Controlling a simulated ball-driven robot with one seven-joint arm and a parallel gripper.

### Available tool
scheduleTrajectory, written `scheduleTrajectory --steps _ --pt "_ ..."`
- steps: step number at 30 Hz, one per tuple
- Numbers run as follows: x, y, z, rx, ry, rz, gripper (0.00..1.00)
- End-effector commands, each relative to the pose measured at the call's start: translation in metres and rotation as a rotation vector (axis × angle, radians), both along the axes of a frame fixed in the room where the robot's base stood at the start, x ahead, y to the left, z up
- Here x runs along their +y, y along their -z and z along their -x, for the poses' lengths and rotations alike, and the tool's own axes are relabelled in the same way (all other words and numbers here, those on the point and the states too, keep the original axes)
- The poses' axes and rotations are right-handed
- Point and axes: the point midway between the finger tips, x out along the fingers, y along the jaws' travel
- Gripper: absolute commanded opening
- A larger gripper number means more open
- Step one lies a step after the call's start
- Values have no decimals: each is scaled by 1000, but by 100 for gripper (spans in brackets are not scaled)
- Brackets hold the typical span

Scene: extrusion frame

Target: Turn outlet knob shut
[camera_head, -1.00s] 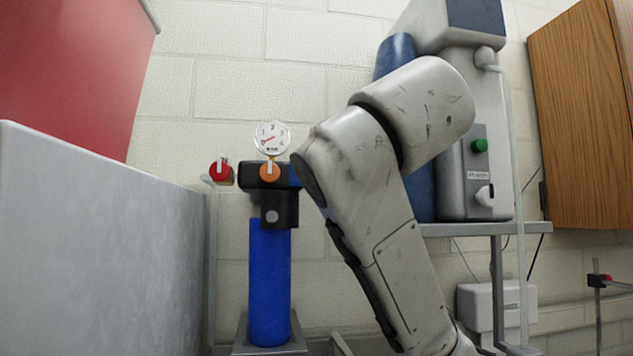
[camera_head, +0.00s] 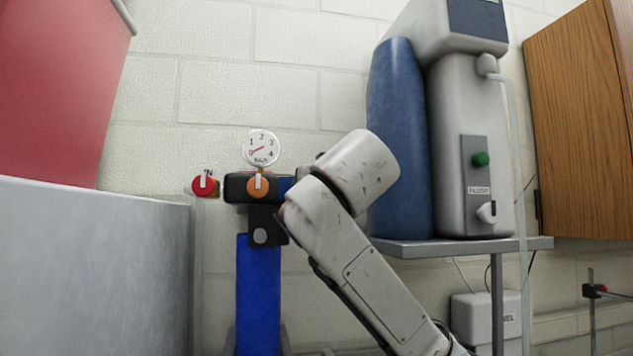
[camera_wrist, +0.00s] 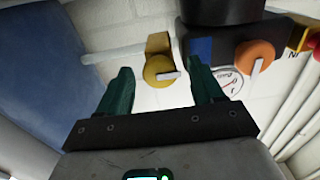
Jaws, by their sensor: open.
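A yellow knob (camera_wrist: 160,70) with a pale pointer bar sits on a brass-coloured fitting beside the dark filter head (camera_wrist: 222,10) in the wrist view. My gripper (camera_wrist: 160,76) is open, its two green fingers on either side of the yellow knob; I cannot tell whether they touch it. In the head view my arm hides both the gripper and this knob. The filter head (camera_head: 236,188) there carries an orange knob (camera_head: 258,187) with an upright white pointer. A red knob (camera_head: 205,185) is at its left, with a label that seems to read IN.
A round gauge (camera_head: 261,148) stands above the filter head, with a blue canister (camera_head: 258,295) below. A blue cylinder (camera_head: 398,140) and grey dispenser (camera_head: 468,140) stand on a shelf (camera_head: 455,247) at right. A grey panel (camera_head: 95,265) fills the left foreground.

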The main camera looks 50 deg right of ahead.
Motion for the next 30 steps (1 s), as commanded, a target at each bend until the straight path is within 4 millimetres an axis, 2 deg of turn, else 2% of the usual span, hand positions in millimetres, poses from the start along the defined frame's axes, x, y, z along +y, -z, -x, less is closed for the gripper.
scheduleTrajectory --steps 12,27,30 --pt "-5 1 -6 -1 0 -1 66" --pt "-4 0 -6 0 0 0 18" --pt "-4 0 -6 -1 0 -1 12"
